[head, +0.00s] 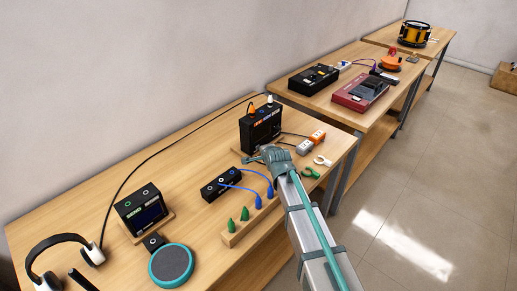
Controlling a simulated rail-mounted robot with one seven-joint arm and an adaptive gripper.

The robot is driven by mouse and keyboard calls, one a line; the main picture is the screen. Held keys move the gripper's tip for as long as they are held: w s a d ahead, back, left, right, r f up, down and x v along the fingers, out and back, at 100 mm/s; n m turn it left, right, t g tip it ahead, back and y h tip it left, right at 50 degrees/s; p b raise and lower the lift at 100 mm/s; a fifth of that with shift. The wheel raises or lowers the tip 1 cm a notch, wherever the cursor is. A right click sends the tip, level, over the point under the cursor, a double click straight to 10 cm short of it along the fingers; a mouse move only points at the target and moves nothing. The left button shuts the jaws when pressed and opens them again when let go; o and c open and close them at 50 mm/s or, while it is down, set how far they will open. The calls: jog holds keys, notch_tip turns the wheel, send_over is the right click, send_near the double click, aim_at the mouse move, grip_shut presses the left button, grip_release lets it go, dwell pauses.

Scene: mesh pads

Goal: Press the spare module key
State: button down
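I cannot tell which thing is the spare module, and no key is labelled clearly enough to read. Candidates on the near bench are an upright black module (258,130) with orange and white plugs on top, a small screened module (141,209), a low black box (220,184) with blue cables, and a small black block (154,242) beside a round teal-rimmed pad (171,265). My gripper (257,156) is just in front of the upright module's lower part and hides some of it. Contact cannot be judged. Its fingers are too small to show whether they are open.
Headphones (62,246) lie at the near left. A wooden block with green and blue plugs (250,222) stands at the bench's front edge. Orange-white connectors (311,142) and green and white clips sit right of my gripper.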

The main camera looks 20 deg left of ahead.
jog(key=shift+w+a, duration=0.15)
jog(key=shift+a, duration=0.2)
dwell(0.7)
jog(key=shift+d, duration=0.1)
jog(key=shift+s+d, duration=0.3)
jog(key=shift+d, duration=0.4)
jog(key=shift+s+d+b, duration=0.25)
jog(key=shift+s+d, duration=0.1)
jog(key=shift+d, duration=0.6)
jog(key=shift+s+d+b, duration=0.25)
jog(key=shift+s+d, duration=0.05)
jog(key=shift+d, duration=0.65)
jog(key=shift+s+d+b, duration=0.25)
jog(key=shift+s+d, duration=0.1)
jog(key=shift+d, duration=0.6)
